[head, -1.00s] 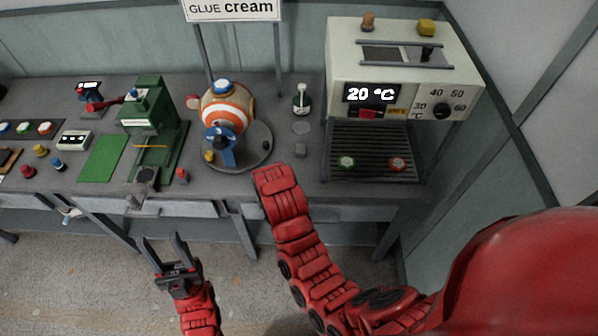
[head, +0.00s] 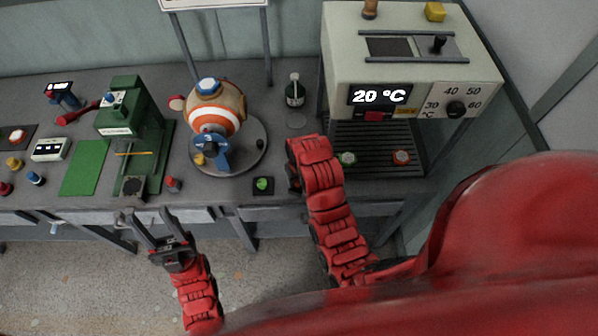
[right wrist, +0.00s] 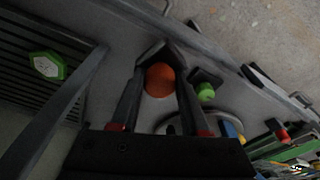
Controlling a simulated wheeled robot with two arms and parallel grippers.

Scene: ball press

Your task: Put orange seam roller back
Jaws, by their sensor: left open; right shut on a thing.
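In the right wrist view an orange round-ended thing (right wrist: 160,80), which looks like the orange seam roller, sits between the fingers of my right gripper (right wrist: 163,58). The gripper is shut on it. In the head view my right forearm covers this gripper and the roller, just left of the white oven. My left gripper (head: 147,212) is open and empty in front of the bench's front edge, below the green press (head: 131,119).
An orange-and-white ball (head: 214,110) with a blue clamp sits on a round grey turntable (head: 246,158). A black pad (head: 263,191) with a green-topped piece (head: 262,184) lies beside my right arm. The oven (head: 400,45) shows 20 °C; green and orange pieces lie on its slatted shelf (head: 375,160).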

